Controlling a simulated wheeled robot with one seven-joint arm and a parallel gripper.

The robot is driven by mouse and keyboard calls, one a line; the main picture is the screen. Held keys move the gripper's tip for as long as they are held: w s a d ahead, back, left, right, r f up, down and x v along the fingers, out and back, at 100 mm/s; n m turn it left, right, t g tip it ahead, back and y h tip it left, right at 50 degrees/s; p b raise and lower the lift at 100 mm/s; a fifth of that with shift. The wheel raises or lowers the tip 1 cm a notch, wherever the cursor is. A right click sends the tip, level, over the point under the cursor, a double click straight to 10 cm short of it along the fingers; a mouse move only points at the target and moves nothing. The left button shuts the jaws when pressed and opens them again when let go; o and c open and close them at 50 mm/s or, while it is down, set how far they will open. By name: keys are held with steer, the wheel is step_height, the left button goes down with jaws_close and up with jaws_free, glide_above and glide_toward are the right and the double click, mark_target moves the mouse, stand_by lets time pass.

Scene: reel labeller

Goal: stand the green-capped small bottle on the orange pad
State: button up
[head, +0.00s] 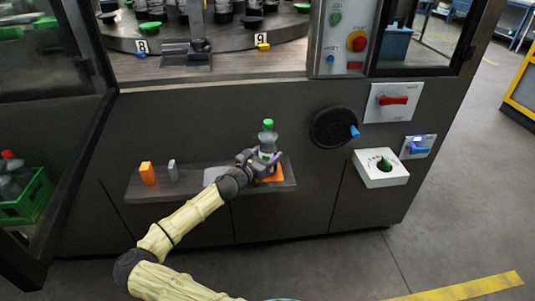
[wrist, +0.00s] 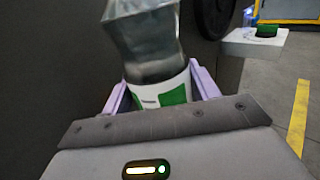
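The small bottle (head: 267,143) is clear with a green cap and stands upright at the right part of the grey shelf. The orange pad (head: 273,174) shows beneath and beside it, partly covered by my gripper. I cannot tell whether the bottle's base touches the pad. My gripper (head: 262,160) reaches in from the left, with its purple fingers at the bottle's lower half. In the wrist view, the fingers (wrist: 158,88) lie on both sides of the bottle's green-and-white label (wrist: 172,93) and appear to press on it. The bottle's bottom is hidden there.
An orange block (head: 147,173) and a grey piece (head: 173,171) stand on the shelf's left part. A black handwheel (head: 333,128) and a white box with a green knob (head: 381,168) jut out at the right. A green crate (head: 28,200) with a red-capped bottle is far left.

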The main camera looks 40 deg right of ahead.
steer(key=o, duration=0.4)
steer(key=shift+c, duration=0.2)
steer(key=shift+r, duration=0.1)
steer(key=p+v, duration=0.1)
steer(key=v, duration=1.1)
steer(key=shift+p, duration=0.4)
steer(key=shift+w, duration=0.1)
steer(key=shift+a, duration=0.15)
